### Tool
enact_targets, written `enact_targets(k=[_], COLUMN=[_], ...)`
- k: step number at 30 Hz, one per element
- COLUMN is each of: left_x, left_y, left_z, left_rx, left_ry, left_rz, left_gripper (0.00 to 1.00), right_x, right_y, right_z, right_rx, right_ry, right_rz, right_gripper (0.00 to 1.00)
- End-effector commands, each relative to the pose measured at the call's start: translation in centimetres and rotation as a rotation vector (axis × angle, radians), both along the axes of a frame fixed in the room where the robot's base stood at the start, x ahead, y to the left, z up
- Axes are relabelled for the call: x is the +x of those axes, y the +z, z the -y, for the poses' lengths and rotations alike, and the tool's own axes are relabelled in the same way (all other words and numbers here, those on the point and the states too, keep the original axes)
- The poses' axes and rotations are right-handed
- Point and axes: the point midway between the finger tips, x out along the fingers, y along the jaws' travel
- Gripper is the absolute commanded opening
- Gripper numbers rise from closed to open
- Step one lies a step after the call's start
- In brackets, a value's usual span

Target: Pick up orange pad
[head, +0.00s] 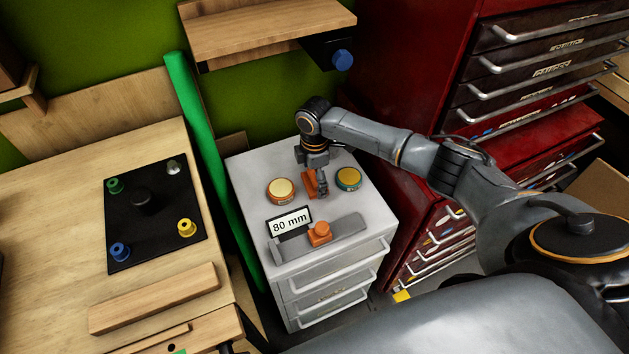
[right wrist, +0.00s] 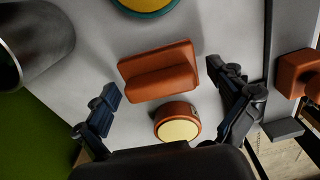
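The orange pad (head: 309,184), a ridged orange-brown block, lies on the white cabinet top between two round tins. In the right wrist view the orange pad (right wrist: 158,72) lies between the spread fingers, with a gap visible on each side. My right gripper (head: 313,178) points down over it, open and empty; it also shows in the right wrist view (right wrist: 162,78). In the head view the gripper partly hides the pad. Whether the fingertips are level with the pad is unclear. My left gripper is not in view.
A cream-topped orange tin (head: 281,190) and a green-and-yellow tin (head: 348,178) flank the pad. A grey gauge with an orange slider (head: 319,233) and an "80 mm" sign (head: 290,221) are in front. A red tool chest (head: 400,110) stands to the right.

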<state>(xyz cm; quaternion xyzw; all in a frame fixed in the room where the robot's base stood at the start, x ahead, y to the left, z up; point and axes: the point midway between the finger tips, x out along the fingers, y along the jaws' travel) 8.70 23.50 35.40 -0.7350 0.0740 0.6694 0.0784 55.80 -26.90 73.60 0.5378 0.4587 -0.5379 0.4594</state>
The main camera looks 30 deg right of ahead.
Motion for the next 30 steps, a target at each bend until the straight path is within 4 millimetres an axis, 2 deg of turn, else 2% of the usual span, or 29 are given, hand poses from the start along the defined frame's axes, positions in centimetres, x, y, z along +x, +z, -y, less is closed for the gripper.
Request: enact_targets(k=[1, 6, 14, 20, 24, 26, 30], left_x=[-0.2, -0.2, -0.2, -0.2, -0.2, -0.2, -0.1], left_y=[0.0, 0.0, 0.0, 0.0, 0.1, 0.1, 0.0], left_z=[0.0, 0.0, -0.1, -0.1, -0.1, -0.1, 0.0], left_rx=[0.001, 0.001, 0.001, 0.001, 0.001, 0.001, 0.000], left_ry=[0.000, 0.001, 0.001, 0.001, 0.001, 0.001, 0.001], left_rz=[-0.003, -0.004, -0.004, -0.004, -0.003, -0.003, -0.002], left_gripper=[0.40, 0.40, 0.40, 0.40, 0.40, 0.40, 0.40], right_x=[0.0, 0.0, 0.0, 0.1, 0.1, -0.1, -0.6], right_y=[0.0, 0.0, 0.1, 1.3, 3.4, 4.3, 7.5], right_z=[0.0, 0.0, 0.0, 0.0, 0.0, -1.1, -3.7], right_rx=[0.000, 0.000, 0.000, 0.002, 0.002, 0.005, 0.004], right_ry=[0.000, 0.000, 0.000, 0.000, 0.001, 0.005, 0.006], right_rz=[0.000, 0.000, 0.000, 0.001, 0.002, 0.003, 0.005], right_gripper=[0.78, 0.47, 0.47, 0.47, 0.47, 0.47, 0.47])
